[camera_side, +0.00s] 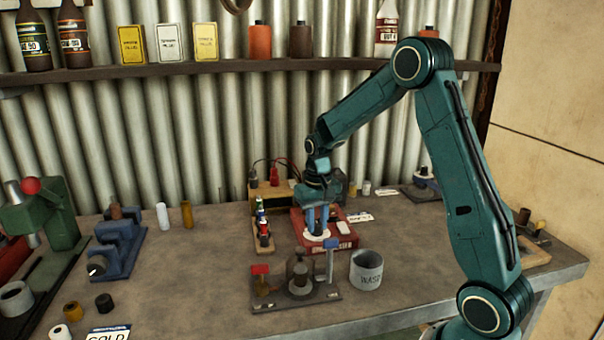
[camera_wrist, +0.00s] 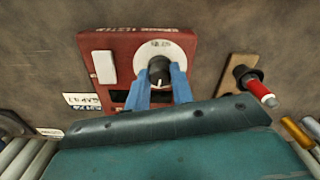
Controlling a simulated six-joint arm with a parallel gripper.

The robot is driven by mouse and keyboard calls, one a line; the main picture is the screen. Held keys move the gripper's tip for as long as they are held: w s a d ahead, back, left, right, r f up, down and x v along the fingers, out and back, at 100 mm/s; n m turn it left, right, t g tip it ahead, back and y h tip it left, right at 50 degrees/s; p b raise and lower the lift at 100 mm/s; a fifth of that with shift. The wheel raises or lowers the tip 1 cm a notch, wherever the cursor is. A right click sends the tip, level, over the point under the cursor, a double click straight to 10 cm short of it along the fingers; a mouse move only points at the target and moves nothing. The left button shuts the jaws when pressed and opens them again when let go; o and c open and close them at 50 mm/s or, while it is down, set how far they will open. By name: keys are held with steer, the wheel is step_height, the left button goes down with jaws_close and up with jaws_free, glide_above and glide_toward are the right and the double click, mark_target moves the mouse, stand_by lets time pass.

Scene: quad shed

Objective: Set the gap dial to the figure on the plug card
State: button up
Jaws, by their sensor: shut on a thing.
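The red tester box (camera_wrist: 120,45) lies in the upper middle of the wrist view, and it also shows at mid-bench in the side view (camera_side: 342,243). On it is a round white dial plate (camera_wrist: 149,50) with a black knob (camera_wrist: 160,66). A pale line on the knob points toward the bottom of the wrist picture. My gripper (camera_wrist: 159,74), with blue fingers, is shut on the knob; it points down at the box in the side view (camera_side: 317,228). A small white card (camera_wrist: 84,106) lies left of the box; its figure is too blurred to read.
A wooden holder with spark plugs (camera_side: 263,232) stands close left of the box. In front are a dark fixture (camera_side: 296,296) with red and blue tabs and a grey waste can (camera_side: 366,271). Bare bench (camera_side: 200,275) lies to the left.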

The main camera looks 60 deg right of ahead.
mark_target(317, 223)
steer(key=shift+m, duration=1.2)
steer(key=o, duration=1)
steer(key=shift+r, duration=0.1)
step_height(317, 223, up, 14)
steer(key=shift+f, duration=0.15)
